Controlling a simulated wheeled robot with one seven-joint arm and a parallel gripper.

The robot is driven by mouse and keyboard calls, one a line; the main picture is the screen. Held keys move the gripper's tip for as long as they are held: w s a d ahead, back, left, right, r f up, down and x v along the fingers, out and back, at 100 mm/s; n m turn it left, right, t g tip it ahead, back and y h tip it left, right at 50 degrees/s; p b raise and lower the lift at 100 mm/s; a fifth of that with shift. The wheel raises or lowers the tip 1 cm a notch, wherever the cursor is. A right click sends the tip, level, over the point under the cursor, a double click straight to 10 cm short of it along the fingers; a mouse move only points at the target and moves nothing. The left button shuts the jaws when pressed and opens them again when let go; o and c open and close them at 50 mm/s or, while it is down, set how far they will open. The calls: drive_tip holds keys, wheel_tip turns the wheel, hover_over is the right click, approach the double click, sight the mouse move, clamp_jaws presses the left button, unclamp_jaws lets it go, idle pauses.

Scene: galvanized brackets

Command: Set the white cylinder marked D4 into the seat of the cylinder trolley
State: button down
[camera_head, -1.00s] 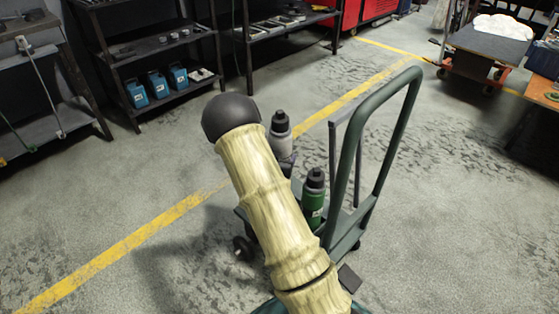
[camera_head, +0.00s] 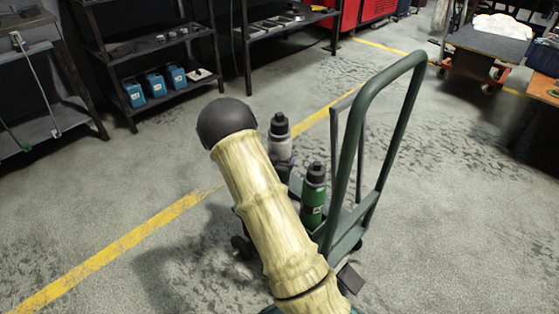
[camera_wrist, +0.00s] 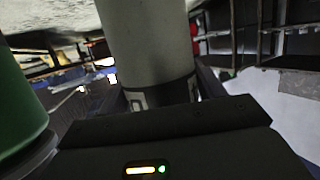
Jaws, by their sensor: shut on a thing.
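The white cylinder (camera_head: 280,147) has a dark cap and stands about upright at the trolley's far side in the head view; its mark is not readable. The wrist view shows its pale body (camera_wrist: 150,45) close up. My gripper (camera_wrist: 160,97) is shut on it, low on its body; in the head view my arm mostly hides the gripper. The cylinder trolley (camera_head: 387,150) has a tall dark green handle frame. My arm hides much of its base and the seat, so I cannot tell whether the cylinder's bottom touches it.
A green cylinder (camera_head: 313,205) with a black cap stands on the trolley, just right of and nearer than the white one. It also shows at the wrist view's left edge (camera_wrist: 20,100). Shelves (camera_head: 150,60) line the back. The floor left of the trolley is clear.

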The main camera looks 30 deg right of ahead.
drive_tip(key=shift+w+f+b, duration=0.1)
drive_tip(key=shift+f+b, duration=1.45)
drive_tip(key=shift+f, duration=0.3)
drive_tip(key=shift+r+p, duration=0.1)
drive_tip(key=shift+p, duration=0.2)
drive_tip(key=shift+f+b, duration=1.7)
drive_tip(key=shift+f, duration=1.05)
drive_tip(key=shift+c, duration=0.8)
unclamp_jaws()
drive_tip(key=shift+s+a+f, duration=0.1)
drive_tip(key=shift+s+f, duration=0.1)
drive_tip(key=shift+s+a+r, duration=0.2)
drive_tip(key=shift+a, duration=0.05)
drive_tip(key=p+v, duration=0.7)
drive_tip(key=v, duration=0.9)
drive_tip(key=shift+s+a+r, duration=0.2)
drive_tip(key=shift+r, duration=0.05)
